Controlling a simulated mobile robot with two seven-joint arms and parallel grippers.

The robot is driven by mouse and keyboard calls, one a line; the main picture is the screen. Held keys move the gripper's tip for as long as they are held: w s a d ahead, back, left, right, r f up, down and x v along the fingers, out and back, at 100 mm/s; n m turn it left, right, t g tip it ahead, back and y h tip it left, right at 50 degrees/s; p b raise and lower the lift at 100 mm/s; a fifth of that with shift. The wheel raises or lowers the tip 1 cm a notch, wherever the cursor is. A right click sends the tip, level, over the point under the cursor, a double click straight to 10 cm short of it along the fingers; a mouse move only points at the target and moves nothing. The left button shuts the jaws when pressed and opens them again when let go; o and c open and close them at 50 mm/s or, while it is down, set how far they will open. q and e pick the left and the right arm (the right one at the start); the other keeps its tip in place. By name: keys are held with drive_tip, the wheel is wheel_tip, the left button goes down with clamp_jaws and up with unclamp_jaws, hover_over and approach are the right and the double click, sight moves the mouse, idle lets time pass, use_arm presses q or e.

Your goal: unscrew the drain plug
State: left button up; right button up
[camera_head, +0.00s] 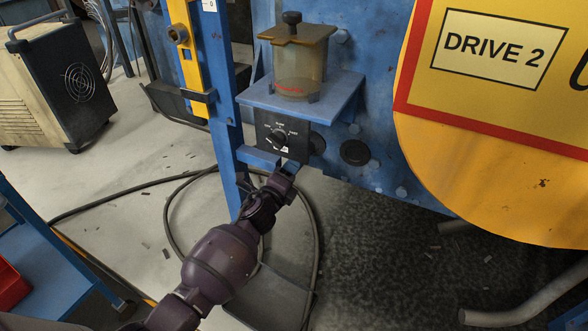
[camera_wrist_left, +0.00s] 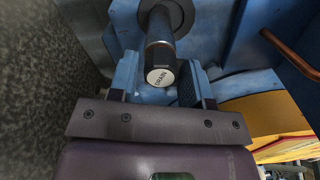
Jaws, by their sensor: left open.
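The drain plug (camera_wrist_left: 160,62) is a dark cylinder with a pale end face marked DRAIN. In the left wrist view it sticks out from a dark round flange (camera_wrist_left: 166,14) on the blue machine. My left gripper (camera_wrist_left: 163,68) is open, with one blue finger on each side of the plug's end. I cannot tell whether the fingers touch it. In the head view my left gripper (camera_head: 291,167) is just below the black selector panel (camera_head: 282,137), and I cannot make out the plug there. My right gripper is not in view.
A blue shelf (camera_head: 345,92) with a clear reservoir (camera_head: 299,62) is above the panel. A large yellow round cover (camera_head: 480,190) stands to the right. A black hose (camera_head: 168,215) loops on the floor. A copper pipe (camera_wrist_left: 291,55) is at right in the wrist view.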

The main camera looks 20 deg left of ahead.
use_arm(q)
drive_tip(key=m, duration=1.4)
drive_tip(key=shift+m, duration=0.3)
drive_tip(key=shift+c, duration=0.4)
